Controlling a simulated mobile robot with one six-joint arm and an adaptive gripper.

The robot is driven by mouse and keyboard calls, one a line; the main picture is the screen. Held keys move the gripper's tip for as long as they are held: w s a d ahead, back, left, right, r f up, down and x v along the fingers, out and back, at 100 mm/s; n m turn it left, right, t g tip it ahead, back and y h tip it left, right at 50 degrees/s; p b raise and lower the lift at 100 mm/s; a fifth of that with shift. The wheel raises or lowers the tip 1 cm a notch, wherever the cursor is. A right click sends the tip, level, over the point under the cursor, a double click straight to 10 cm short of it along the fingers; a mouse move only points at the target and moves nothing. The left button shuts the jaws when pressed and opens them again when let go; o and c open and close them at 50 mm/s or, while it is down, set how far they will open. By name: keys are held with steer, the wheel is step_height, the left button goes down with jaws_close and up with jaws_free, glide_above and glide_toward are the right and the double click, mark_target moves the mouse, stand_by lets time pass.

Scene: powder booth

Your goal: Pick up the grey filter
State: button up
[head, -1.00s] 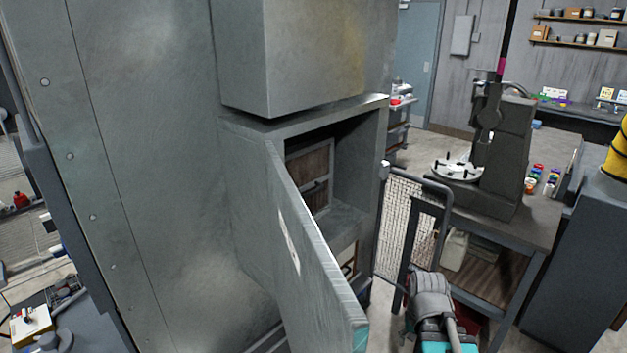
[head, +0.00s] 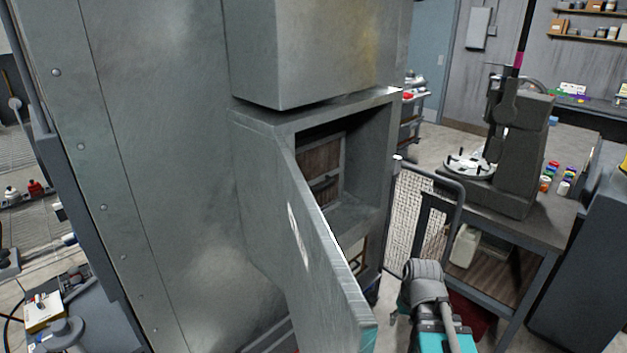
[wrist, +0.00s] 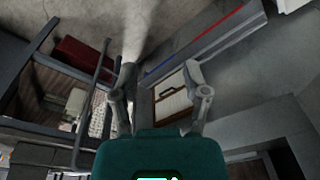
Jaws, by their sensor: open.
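In the head view, a dark grey-brown framed panel with a handle (head: 322,168) stands inside the open upper compartment of the grey cabinet; it may be the grey filter, but its colour is unclear. In the wrist view, a pale panel with a wooden frame and black handle (wrist: 173,98) shows beyond my fingers, nearer the right one. My gripper (wrist: 160,75) is open, with nothing between its fingers and apart from both panels. In the head view its fingers are out of frame.
The cabinet door (head: 318,262) hangs open toward me, its edge left of my arm. A mesh gate (head: 412,215) stands right of the opening. Behind it is a workbench (head: 525,235) with a grey machine (head: 522,150).

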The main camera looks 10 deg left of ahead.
steer(key=w+a+r+n+t+y, duration=0.25)
steer(key=w+a+n, duration=0.3)
steer(key=w, duration=0.35)
steer(key=n+t+y+p, duration=0.1)
steer(key=n+t+y, duration=0.2)
steer(key=n+t, duration=0.9)
glide_toward(333, 181)
steer(key=shift+s+a+r+h, duration=0.15)
steer(key=shift+s+h, duration=0.1)
steer(key=shift+s, duration=0.45)
steer(key=shift+b+x, duration=0.45)
steer(key=shift+x, duration=3.85)
steer(key=shift+b+x, duration=0.3)
steer(key=shift+x, duration=2.35)
